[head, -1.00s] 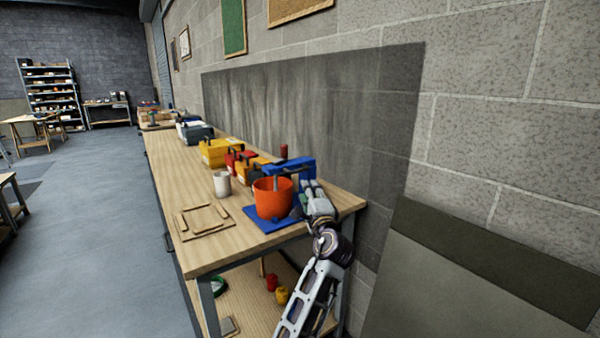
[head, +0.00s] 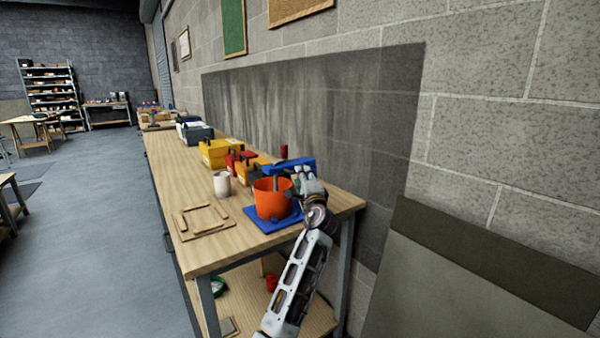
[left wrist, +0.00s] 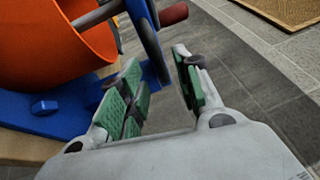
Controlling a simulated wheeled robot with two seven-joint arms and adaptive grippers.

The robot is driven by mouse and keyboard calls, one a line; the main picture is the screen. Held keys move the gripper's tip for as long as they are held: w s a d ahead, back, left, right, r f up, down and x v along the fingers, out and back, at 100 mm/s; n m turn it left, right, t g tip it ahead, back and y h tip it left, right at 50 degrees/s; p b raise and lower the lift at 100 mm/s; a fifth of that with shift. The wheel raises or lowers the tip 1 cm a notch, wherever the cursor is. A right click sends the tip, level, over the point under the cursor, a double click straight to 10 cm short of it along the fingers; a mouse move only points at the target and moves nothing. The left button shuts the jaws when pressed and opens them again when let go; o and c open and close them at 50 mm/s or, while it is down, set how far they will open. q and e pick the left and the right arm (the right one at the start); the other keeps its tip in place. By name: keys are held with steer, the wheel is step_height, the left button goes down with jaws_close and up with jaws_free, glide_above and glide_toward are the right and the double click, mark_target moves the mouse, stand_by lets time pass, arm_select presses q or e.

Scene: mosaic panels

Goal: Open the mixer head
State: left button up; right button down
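The mixer has a blue base (head: 262,222), an orange bowl (head: 271,201) and a blue head (head: 296,163) above the bowl's back right side. A grey shaft comes down from the head to the bowl. In the left wrist view the orange bowl (left wrist: 45,45) is at upper left, with a dark red knob (left wrist: 174,14) at top. My left gripper (head: 308,182) is to the right of the bowl, close to the head. Its green-padded fingers (left wrist: 160,68) are apart, with blue mixer structure showing beyond the gap. Contact cannot be told. My right gripper is out of view.
A white cup (head: 221,184) and a wooden frame (head: 203,222) are left of the mixer on the workbench (head: 165,165). Yellow and red toolboxes (head: 222,152) stand behind. A grey block wall (head: 460,130) rises along the right side.

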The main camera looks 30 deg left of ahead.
arm_select(q)
steer(key=shift+x, duration=2.45)
steer(key=shift+c, duration=0.4)
jaws_close()
